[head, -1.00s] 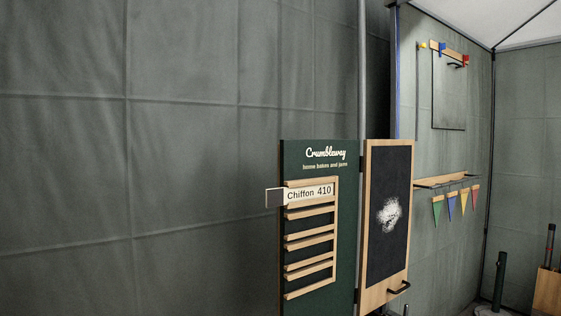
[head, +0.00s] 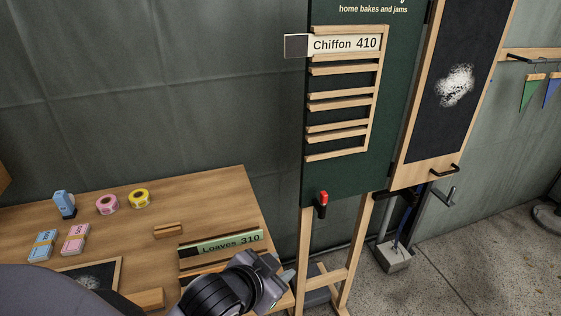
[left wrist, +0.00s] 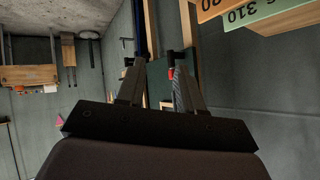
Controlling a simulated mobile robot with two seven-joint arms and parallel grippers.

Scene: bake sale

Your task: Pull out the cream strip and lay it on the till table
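The cream strip (head: 345,43), lettered "Chiffon 410", sits in the top slot of the dark green rack board (head: 335,180). Its grey tab sticks out past the slot's left end. The till table (head: 215,190) is the wooden table at lower left. My left gripper (head: 284,276) is at the table's right end, well below the strip and beside a green "Loaves 310" strip (head: 225,243). In the left wrist view my left gripper's fingers (left wrist: 156,75) stand apart with nothing between them. My right gripper is not in view.
Tape rolls (head: 107,204), a blue stamp-like item (head: 64,204) and banded note bundles (head: 75,239) lie on the table. A red-tipped peg (head: 322,200) juts from the board. A framed chalkboard (head: 430,120) stands to its right. Bare tabletop shows at the back right.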

